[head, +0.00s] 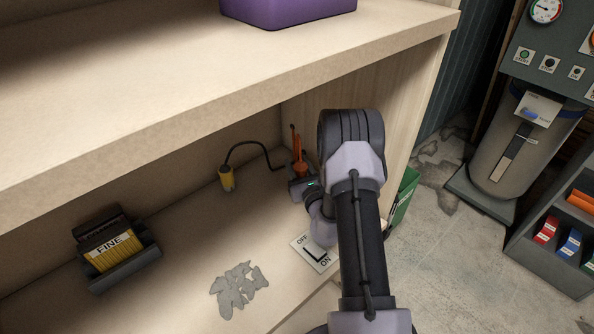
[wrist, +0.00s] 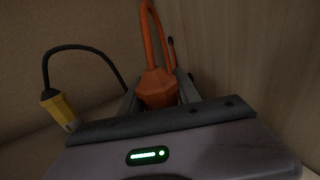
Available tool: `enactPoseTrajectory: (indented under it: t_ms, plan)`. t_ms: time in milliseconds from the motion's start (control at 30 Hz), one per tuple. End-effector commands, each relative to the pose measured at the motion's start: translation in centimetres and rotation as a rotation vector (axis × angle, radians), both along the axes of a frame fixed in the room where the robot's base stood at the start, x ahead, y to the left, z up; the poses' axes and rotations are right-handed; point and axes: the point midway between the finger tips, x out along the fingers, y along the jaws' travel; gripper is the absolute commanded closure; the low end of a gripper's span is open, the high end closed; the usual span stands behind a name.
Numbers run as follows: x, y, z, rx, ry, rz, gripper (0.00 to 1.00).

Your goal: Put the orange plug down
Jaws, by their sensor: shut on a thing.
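The orange plug (wrist: 156,88) is between the two fingers of my gripper (wrist: 157,100) in the wrist view, with its orange cable looping upward. In the head view the orange plug (head: 299,165) shows at the back right corner of the lower shelf, and my gripper (head: 297,181) is shut around its lower part. My arm covers the area in front of it. I cannot tell whether the plug's underside touches the shelf.
A yellow plug (head: 227,178) on a black cable stands left of my gripper. An OFF/ON switch (head: 316,252), grey flakes (head: 237,287) and a holder marked FINE (head: 122,265) are on the lower shelf (head: 185,250). The upper shelf (head: 200,90) overhangs it, carrying a purple bin (head: 285,10).

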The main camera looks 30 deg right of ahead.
Motion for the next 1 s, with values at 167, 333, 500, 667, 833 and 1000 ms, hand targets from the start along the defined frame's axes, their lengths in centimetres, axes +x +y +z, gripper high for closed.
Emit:
enactPoseTrajectory:
  t_ms: [167,333,500,667,833,1000]
  plan:
    - [0.0,0.0,-0.9,-0.001,-0.001,0.001,1.00]
    - [0.0,0.0,-1.2,-0.001,-0.001,0.001,1.00]
    - [0.0,0.1,-1.2,-0.001,0.000,0.001,0.39]
    - [0.0,0.1,-1.2,-0.001,0.000,0.001,0.39]
    - [0.0,0.1,-0.8,-0.001,-0.001,0.001,0.39]
    - [-2.8,0.7,-0.8,0.001,0.003,0.001,0.39]
